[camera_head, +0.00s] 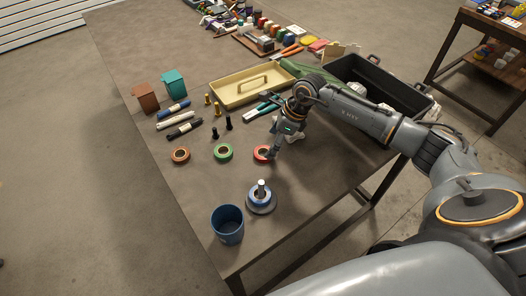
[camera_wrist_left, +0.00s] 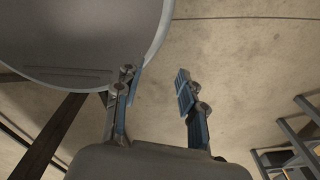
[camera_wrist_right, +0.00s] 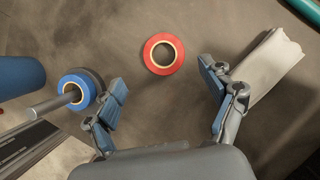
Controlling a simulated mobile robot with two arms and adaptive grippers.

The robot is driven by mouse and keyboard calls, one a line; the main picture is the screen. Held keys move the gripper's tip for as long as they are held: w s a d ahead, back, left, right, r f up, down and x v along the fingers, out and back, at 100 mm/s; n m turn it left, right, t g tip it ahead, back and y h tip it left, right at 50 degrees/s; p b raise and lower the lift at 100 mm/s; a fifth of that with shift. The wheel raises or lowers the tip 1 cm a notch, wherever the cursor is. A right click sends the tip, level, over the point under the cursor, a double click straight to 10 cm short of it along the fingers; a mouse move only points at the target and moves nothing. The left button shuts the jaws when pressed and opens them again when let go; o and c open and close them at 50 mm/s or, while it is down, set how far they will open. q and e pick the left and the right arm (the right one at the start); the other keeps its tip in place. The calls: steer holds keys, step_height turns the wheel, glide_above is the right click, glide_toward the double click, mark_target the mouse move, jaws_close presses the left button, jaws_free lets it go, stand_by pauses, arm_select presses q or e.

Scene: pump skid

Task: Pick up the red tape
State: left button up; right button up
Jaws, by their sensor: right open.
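The red tape (camera_head: 262,153) is a ring lying flat on the table, at the middle of the head view. It also shows in the right wrist view (camera_wrist_right: 163,53), whole and clear of the fingers. My right gripper (camera_head: 277,154) is above the table, close beside the tape in the head view. In the right wrist view my right gripper (camera_wrist_right: 163,90) is open and empty, with the tape ahead of and between its spread fingertips. My left gripper (camera_wrist_left: 156,82) shows only in its own wrist view, with fingers apart and nothing between them, over bare floor.
A green tape (camera_head: 223,153) and a brown-orange tape (camera_head: 180,155) lie left of the red one. A blue roll on a post (camera_head: 261,198) and a blue cup (camera_head: 228,225) stand nearer. A yellow tray (camera_head: 226,97) and a black bin (camera_head: 350,72) are behind.

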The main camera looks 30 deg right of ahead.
mark_target(261, 155)
steer(key=shift+w+a+f, duration=0.1)
steer(key=shift+f, duration=0.15)
steer(key=p+x, duration=0.1)
steer(key=x, duration=0.1)
steer(key=shift+w+f+p, duration=0.2)
steer(key=shift+w+p, duration=0.05)
steer(key=shift+p, duration=0.1)
steer(key=shift+x, duration=1.15)
steer(key=shift+w+f, duration=0.1)
steer(key=shift+f, duration=0.05)
arm_select(q)
steer(key=shift+w+r, duration=1)
steer(key=shift+r, duration=0.1)
arm_select(e)
steer(key=c, duration=1.1)
